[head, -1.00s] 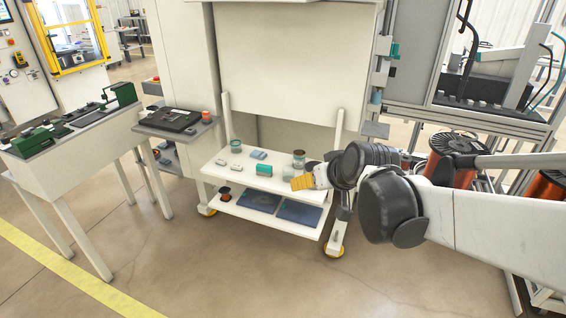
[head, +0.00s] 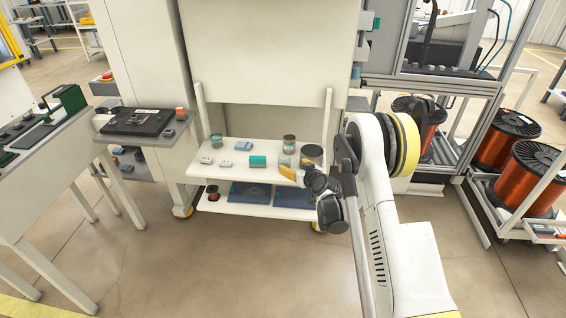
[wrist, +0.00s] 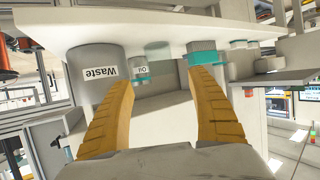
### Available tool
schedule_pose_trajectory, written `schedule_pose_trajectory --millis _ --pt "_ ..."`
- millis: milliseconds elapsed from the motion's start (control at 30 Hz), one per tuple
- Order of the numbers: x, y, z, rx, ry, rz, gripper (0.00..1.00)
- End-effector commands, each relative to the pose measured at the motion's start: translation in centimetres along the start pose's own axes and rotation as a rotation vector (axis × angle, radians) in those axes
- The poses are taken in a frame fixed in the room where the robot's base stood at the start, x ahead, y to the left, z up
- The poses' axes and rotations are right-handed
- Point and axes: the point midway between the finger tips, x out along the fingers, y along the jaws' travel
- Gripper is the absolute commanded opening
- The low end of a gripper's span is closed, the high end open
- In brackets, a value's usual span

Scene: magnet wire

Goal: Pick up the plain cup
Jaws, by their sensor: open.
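Two small cups without a readable label stand on the white cart's upper shelf in the head view: a greenish cup (head: 216,141) at the back left and a dark-banded cup (head: 289,143) at the back right. I cannot tell which one is the plain cup. My gripper (head: 286,173) has yellow fingers and is at the shelf's front edge, right of the middle, apart from both cups. In the wrist view my gripper (wrist: 160,90) is open, with nothing held between its fingers. A small container marked Oil (wrist: 141,69) shows beyond the fingers.
A grey container marked Waste (wrist: 92,66) stands at the shelf's right (head: 312,154). A teal box (head: 258,161), a blue block (head: 243,146) and white pieces (head: 225,163) lie on the upper shelf (head: 235,174). Cart posts (head: 199,112) flank it. Floor in front is clear.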

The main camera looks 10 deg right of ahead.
Motion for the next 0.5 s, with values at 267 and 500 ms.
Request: schedule_pose_trajectory --millis 267,500 --pt "4.3 0.0 0.2 0.0 -0.001 -0.001 0.67" --pt "7.0 -0.1 0.5 0.0 -0.001 -0.002 0.67"
